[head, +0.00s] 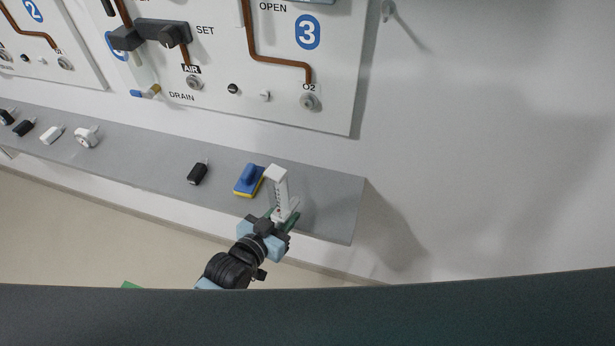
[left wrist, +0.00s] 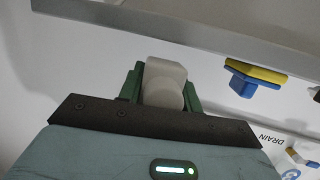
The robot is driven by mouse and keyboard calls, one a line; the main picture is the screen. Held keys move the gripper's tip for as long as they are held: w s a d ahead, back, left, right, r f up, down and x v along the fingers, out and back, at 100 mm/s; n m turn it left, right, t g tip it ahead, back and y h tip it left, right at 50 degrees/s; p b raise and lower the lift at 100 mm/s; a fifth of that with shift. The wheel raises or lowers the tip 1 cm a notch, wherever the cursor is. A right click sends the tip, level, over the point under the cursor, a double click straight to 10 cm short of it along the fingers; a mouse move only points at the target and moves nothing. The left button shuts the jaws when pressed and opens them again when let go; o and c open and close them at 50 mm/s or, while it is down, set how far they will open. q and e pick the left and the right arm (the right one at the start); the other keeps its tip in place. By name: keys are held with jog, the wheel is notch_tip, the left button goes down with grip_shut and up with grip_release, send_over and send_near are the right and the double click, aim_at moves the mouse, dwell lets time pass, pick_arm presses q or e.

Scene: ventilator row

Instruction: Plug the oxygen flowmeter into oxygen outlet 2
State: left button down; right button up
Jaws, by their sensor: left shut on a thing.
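The white oxygen flowmeter (head: 277,182), with a scale along its upright body, stands near the right end of the grey shelf. My left gripper (head: 285,217) is shut on its lower part; I cannot tell whether it touches the shelf. In the left wrist view the white flowmeter (left wrist: 165,78) sits between the green fingers of my left gripper (left wrist: 163,92). Panel 2 (head: 70,25) is at the upper left, cut by the picture edge. Its right-hand outlet (head: 65,62), below a brown pipe, appears to be oxygen outlet 2; its label is too small to read. My right gripper is not in view.
A blue and yellow block (head: 248,180) lies just left of the flowmeter, and a black plug (head: 198,173) farther left. Several small fittings, including a white round one (head: 87,137), lie along the shelf (head: 145,165). Panel 3's O2 outlet (head: 310,101) is above right.

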pick_arm(q)
jog(key=shift+f+v, duration=0.15)
jog(key=shift+v, duration=0.65)
jog(key=shift+f+v, duration=0.1)
jog(key=shift+v, duration=0.75)
